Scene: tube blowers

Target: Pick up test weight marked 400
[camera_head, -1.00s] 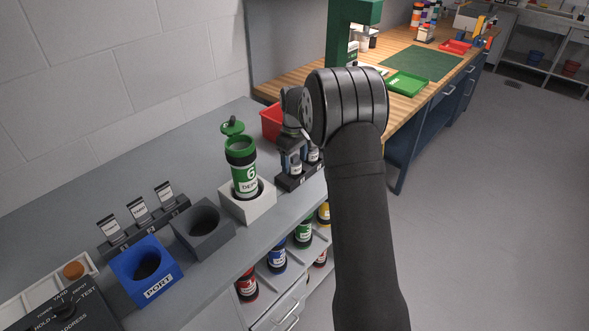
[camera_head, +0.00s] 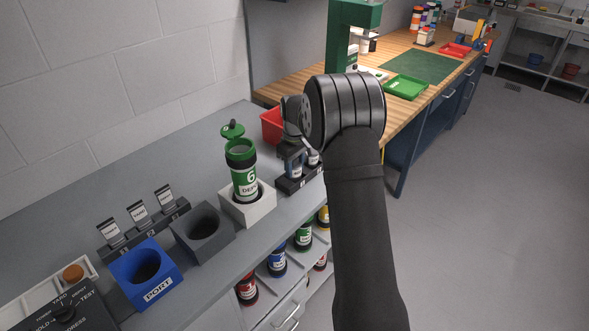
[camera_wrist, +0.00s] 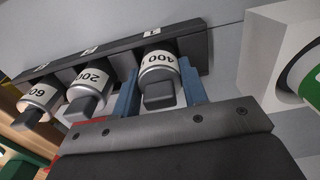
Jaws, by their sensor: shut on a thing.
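The test weight marked 400 (camera_wrist: 158,67) is a grey cylinder with a white label and a dark square knob, in the wrist view. My gripper (camera_wrist: 158,95) has its two blue fingers on either side of this weight, shut on it. The weight is still at its place in the dark rack (camera_wrist: 119,57), at the rack's right end.
A grey holder (camera_head: 203,232) and a blue PORT block (camera_head: 147,274) lie further left. A red bin (camera_head: 271,125) is behind the rack.

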